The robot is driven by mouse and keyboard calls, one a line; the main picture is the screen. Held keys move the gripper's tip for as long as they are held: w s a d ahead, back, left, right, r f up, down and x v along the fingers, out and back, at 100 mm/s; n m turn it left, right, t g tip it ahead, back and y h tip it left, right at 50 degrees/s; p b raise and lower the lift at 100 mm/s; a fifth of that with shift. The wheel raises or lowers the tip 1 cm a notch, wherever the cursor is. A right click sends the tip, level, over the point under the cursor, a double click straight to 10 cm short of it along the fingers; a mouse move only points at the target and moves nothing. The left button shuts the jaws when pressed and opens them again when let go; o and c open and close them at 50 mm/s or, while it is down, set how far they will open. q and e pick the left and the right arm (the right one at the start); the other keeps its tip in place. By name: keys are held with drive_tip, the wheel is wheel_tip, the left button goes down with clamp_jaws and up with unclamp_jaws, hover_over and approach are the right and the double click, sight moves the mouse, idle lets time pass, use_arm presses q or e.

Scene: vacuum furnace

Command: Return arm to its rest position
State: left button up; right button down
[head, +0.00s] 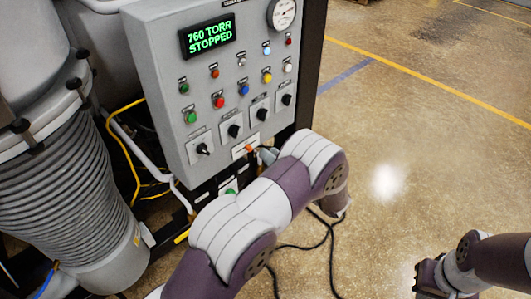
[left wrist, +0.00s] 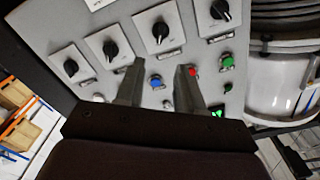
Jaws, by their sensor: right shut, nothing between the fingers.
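My left arm rises from the bottom middle of the head view, bends in front of the lower right of the grey control panel (head: 160,70) and turns down. My left gripper is mostly hidden behind that arm there. In the left wrist view my left gripper (left wrist: 161,67) shows two grey fingers apart with nothing held between them. Beyond them the panel face appears upside down, with its knobs (left wrist: 160,31) and coloured buttons. No contact with the panel is clear. My right gripper (head: 426,277) is low at the right of the head view, empty above the floor.
The panel display (head: 208,37) reads 760 TORR STOPPED. A ribbed grey cylinder (head: 60,200) stands left of the panel, with a yellow cable (head: 122,150) between. A black cable (head: 331,250) lies on the floor. The floor at right is open, crossed by a yellow line (head: 430,80).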

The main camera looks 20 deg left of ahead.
idle(0.3)
use_arm(q)
drive_tip(key=w+d+f+m+t+h, duration=0.25)
drive_tip(key=w+d+f+h, duration=0.2)
drive_tip(key=f+h, duration=0.3)
drive_tip(key=s+d+f+m+g+h, duration=0.2)
drive_tip(key=s+d+m+g+h, duration=0.15)
drive_tip(key=s+d+h, duration=0.55)
drive_tip(key=s+a+r+g, duration=0.1)
drive_tip(key=s+a+r, duration=0.2)
drive_tip(key=s, duration=0.3)
drive_tip(key=s+a+r+m+g, duration=0.1)
drive_tip(key=s+a+r+g, duration=0.1)
drive_tip(key=s, duration=0.4)
drive_tip(key=s+a+r+g, duration=0.1)
drive_tip(key=s+a+r, duration=0.2)
drive_tip(key=s+r, duration=0.2)
drive_tip(key=shift+s+a+r+m+g, duration=0.3)
drive_tip(key=shift+s+a+r, duration=0.1)
drive_tip(key=shift+s, duration=0.45)
